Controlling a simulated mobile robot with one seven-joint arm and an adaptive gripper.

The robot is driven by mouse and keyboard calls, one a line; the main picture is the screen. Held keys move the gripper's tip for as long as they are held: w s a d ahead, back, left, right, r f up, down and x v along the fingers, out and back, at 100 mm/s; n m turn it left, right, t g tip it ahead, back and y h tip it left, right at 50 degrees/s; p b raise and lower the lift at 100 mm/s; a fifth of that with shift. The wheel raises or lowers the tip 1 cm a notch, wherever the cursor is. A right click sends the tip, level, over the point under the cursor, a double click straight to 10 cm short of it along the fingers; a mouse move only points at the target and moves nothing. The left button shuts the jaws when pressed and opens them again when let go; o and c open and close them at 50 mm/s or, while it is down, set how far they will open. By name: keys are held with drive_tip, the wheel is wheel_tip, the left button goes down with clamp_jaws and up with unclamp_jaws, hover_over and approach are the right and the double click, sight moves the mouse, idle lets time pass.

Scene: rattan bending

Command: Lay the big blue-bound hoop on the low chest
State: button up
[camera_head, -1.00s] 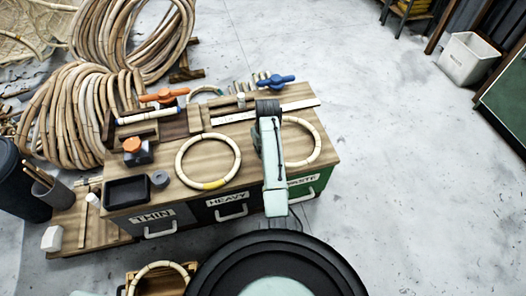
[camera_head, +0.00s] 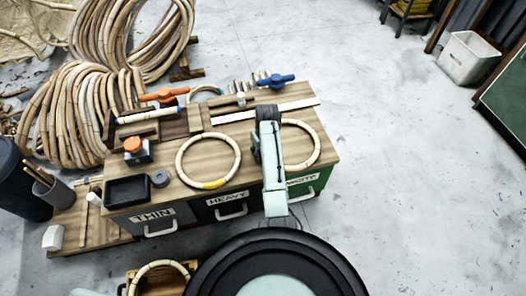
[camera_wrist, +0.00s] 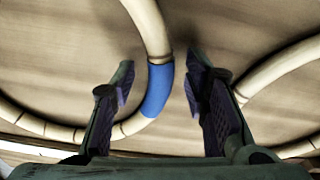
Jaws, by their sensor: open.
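The blue-bound hoop (camera_head: 313,144) lies flat on the right part of the wooden bench top, its left side hidden under my arm in the head view. Its blue binding (camera_wrist: 158,88) shows in the wrist view. My gripper (camera_wrist: 160,70) is open, with one finger on each side of the blue binding and a gap on both sides. In the head view the fingers are hidden by my arm. A low wooden box (camera_head: 128,276) with a pale hoop on it shows at the bottom left; I cannot tell if this is the low chest.
A yellow-bound hoop (camera_head: 182,160) lies left of my arm, and its edge passes near the right finger in the wrist view (camera_wrist: 280,70). A white ruler (camera_head: 297,105), blue clamp (camera_head: 276,81) and black tray (camera_head: 127,191) are on the bench.

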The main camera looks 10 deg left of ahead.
wheel_tip(320, 180, up, 12)
drive_tip(key=s, duration=0.1)
drive_tip(key=shift+d, duration=0.35)
